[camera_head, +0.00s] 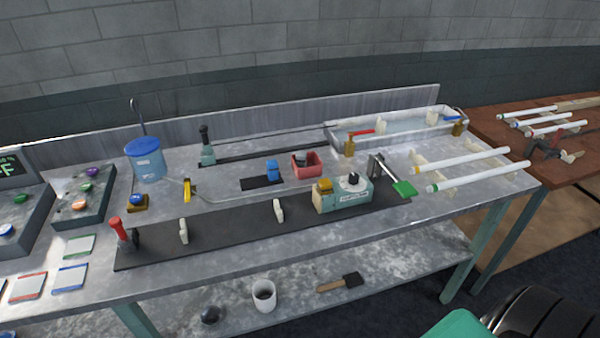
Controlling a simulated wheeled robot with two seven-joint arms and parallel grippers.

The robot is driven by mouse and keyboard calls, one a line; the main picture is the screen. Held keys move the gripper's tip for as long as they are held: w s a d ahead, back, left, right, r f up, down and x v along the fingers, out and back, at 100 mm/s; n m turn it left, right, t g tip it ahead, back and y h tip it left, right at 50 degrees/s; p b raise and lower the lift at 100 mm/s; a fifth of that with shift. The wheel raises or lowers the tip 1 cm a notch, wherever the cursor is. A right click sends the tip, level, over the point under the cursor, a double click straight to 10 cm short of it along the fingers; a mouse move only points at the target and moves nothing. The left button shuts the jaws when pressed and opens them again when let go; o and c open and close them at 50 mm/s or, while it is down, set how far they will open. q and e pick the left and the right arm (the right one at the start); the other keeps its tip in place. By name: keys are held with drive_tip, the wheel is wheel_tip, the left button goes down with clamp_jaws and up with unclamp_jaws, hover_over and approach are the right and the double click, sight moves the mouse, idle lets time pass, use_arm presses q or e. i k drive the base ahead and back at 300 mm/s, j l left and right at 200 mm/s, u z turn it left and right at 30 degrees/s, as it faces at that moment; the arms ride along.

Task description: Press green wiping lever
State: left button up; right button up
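A lever with a flat bright green paddle (404,188) stands toward the right end of the long black mat. Its grey metal arm slopes up and left from the paddle to a dark upright bracket (375,167). The lever is beside a pale green machine box (345,194) with a black knob on top. I see neither of my grippers, and nothing touches the lever.
White tubes (468,173) rest on supports to the right of the lever. A metal trough (395,128) lies behind it. A red bin (306,165), a blue bucket (146,160) and a red-handled lever (118,229) stand leftward. The bench's front right is bare.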

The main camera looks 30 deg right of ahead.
sight(405, 189)
drive_tip(key=z, duration=1.65)
